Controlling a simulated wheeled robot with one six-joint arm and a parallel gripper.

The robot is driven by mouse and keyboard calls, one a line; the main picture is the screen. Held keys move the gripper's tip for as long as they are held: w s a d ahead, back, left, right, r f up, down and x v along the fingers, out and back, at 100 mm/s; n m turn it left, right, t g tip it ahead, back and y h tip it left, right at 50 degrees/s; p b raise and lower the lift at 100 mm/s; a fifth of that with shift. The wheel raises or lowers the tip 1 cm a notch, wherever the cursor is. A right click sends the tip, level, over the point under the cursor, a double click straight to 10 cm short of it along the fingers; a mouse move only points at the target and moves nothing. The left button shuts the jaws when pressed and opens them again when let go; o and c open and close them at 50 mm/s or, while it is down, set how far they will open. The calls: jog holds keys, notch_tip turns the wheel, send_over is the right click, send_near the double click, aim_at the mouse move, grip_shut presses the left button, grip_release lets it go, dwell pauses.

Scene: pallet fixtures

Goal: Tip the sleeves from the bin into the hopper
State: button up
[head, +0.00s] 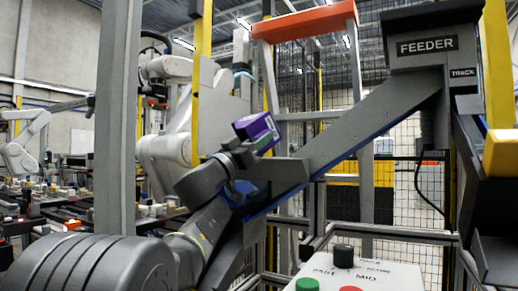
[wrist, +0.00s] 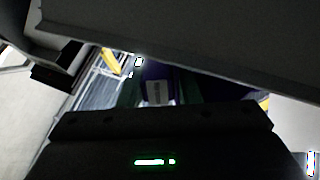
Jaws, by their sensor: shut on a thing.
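A small purple bin (head: 257,129) with a pale label is tilted in the middle of the head view. My gripper (head: 262,146) is shut on it from below and holds it up in front of the sloping grey chute. In the wrist view the purple bin (wrist: 158,88) shows between the green finger pads, partly hidden by the dark gripper body and a grey slab. No sleeves can be made out; the bin's inside is hidden. A grey housing marked FEEDER (head: 427,47) stands at the upper right, apart from the bin. I cannot tell whether it is the hopper.
The sloping chute (head: 365,118) runs from the housing down behind my arm. An orange-topped frame (head: 305,22) stands behind the bin. A grey slab (wrist: 200,50) crosses close in the wrist view. A button panel (head: 360,272) is at the front. Yellow posts stand nearby.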

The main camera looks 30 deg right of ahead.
jog(key=shift+f+b, duration=0.25)
jog(key=shift+b, duration=0.3)
jog(key=shift+f+h+b, duration=0.2)
jog(key=shift+h+b, duration=0.35)
jog(key=shift+h, duration=0.05)
jog(key=shift+a+f+h, duration=0.1)
jog(key=shift+a+h, duration=0.15)
jog(key=shift+h, duration=0.35)
